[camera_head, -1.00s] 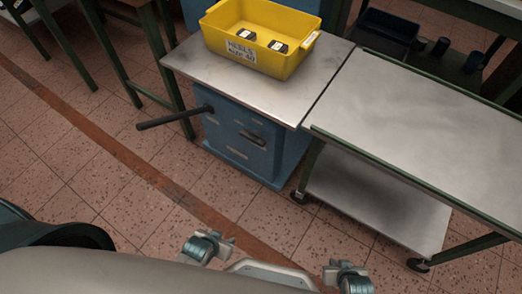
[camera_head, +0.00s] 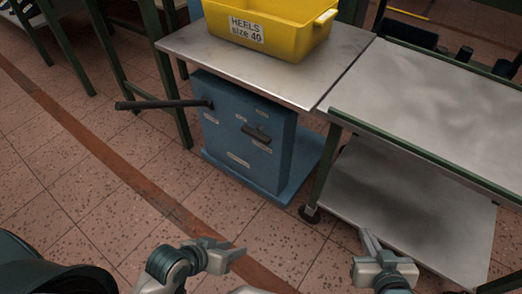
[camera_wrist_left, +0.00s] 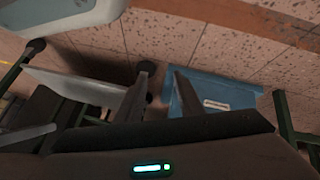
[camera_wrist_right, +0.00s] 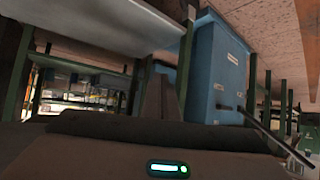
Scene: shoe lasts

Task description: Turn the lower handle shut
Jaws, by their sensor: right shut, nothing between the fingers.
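The blue cabinet (camera_head: 235,165) stands under the metal table top. The lower handle (camera_head: 257,134) is a short dark lever on its front, lying roughly level. The upper handle (camera_head: 165,104) is a long dark bar sticking out to the left from the upper left corner. My left gripper (camera_head: 236,254) is open and empty, in front of and well short of the cabinet. My right gripper (camera_head: 367,240) is shut and empty, to the right of the cabinet, near the trolley. Part of the cabinet (camera_wrist_right: 217,70) and a dark bar show in the right wrist view.
A yellow bin (camera_head: 285,35) marked "HEELS size 40" stands on the metal table top (camera_head: 210,50). A trolley (camera_head: 440,110) with a lower shelf stands against it at the right. The tiled floor before the cabinet is clear.

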